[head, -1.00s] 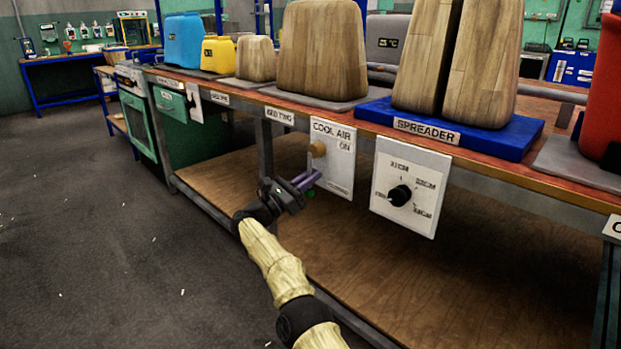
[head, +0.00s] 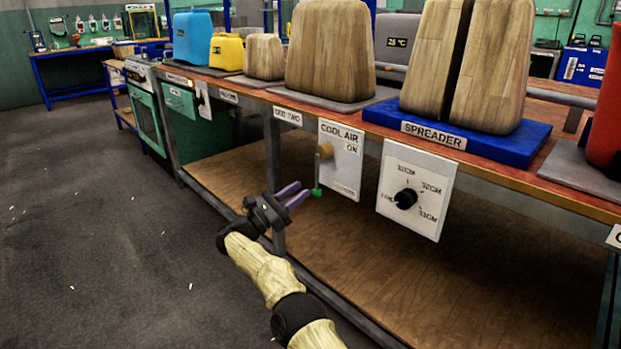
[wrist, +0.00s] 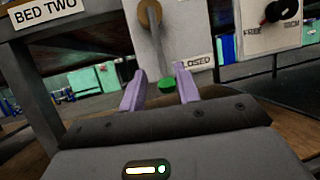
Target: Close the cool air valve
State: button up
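The cool air panel (head: 341,160) is a white plate on the bench front, marked ON at upper right. Its valve has a round brown pivot (head: 325,150) and a thin lever hanging down to a green tip (head: 317,192). In the wrist view the lever (wrist: 158,50) runs down to the green tip (wrist: 166,85), with a CLOSED label (wrist: 195,63) to its right. My gripper (head: 304,195) is open, its purple fingers pointing at the lever's end. In the wrist view the green tip shows between the fingertips of my gripper (wrist: 160,84); contact cannot be told.
A spreader dial panel (head: 416,190) hangs right of the cool air panel. A bench leg (head: 273,180) stands left of it. A wooden lower shelf (head: 370,270) lies beneath. Wooden blocks (head: 331,50) stand on the bench top. The floor at left is clear.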

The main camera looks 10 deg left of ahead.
jog(key=p+v, duration=0.1)
jog(key=v, duration=0.4)
jog(key=shift+s+a+f, duration=0.1)
